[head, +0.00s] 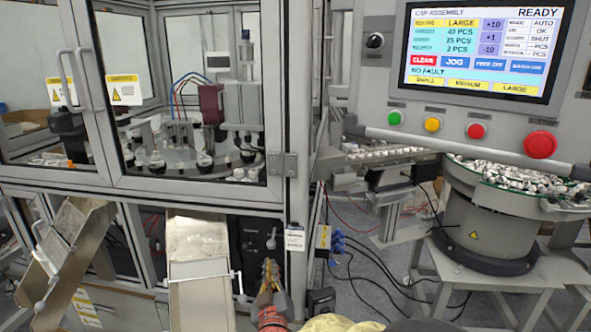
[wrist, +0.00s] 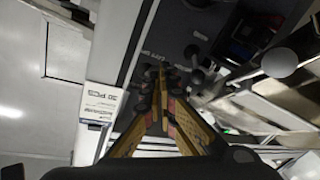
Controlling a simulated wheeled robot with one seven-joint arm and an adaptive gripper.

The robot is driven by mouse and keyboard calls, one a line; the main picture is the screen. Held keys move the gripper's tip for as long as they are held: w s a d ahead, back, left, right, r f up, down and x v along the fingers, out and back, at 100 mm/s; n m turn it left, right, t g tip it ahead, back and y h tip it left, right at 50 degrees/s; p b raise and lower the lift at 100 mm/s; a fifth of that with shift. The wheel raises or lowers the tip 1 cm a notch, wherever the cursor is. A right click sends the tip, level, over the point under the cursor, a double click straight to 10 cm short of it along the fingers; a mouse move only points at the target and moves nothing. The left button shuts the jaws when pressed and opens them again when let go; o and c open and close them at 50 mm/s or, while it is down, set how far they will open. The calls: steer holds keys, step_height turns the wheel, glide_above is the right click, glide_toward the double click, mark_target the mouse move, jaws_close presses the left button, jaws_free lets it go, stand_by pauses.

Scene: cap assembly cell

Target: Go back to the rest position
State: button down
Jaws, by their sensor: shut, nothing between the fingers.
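My gripper (head: 269,274) is low in the head view, in front of the cell's lower dark panel (head: 254,237). It points up and away from me, with its fingers together and nothing between them. In the wrist view my gripper (wrist: 158,88) shows as two yellowish fingers that meet at the tips, in front of the dark panel with knobs (wrist: 190,60). I cannot tell from these views whether the fingertips touch the panel.
A metal chute (head: 197,255) stands just left of my gripper, and a tilted chute (head: 70,240) farther left. The glass doors (head: 185,90) above are shut. The control screen (head: 480,45) reads READY. A bowl feeder (head: 495,225) and hanging cables (head: 350,250) are at right.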

steer(key=d+r+g, duration=0.1)
steer(key=r, duration=0.1)
steer(key=s+d+r+g+p, duration=0.1)
steer(key=d+r, duration=0.1)
steer(key=s+d+r+m+g+y, duration=0.1)
steer(key=d+r, duration=0.1)
steer(key=shift+d+r, duration=0.1)
steer(key=shift+r, duration=0.2)
steer(key=s+d+r+m+g+h+p, duration=0.1)
steer(key=s+d+g, duration=0.2)
steer(key=s+d, duration=0.4)
steer(key=s+d+r+m+g+h+p, duration=0.1)
steer(key=s+d, duration=0.6)
steer(key=s, duration=0.8)
steer(key=s+d+r+m+g+h+p, duration=0.1)
steer(key=s+d+g, duration=0.4)
steer(key=s, duration=0.7)
steer(key=shift+d+r+m+g+p, duration=0.2)
steer(key=shift+d+m+g+p, duration=0.1)
steer(key=shift+d+m+p, duration=0.75)
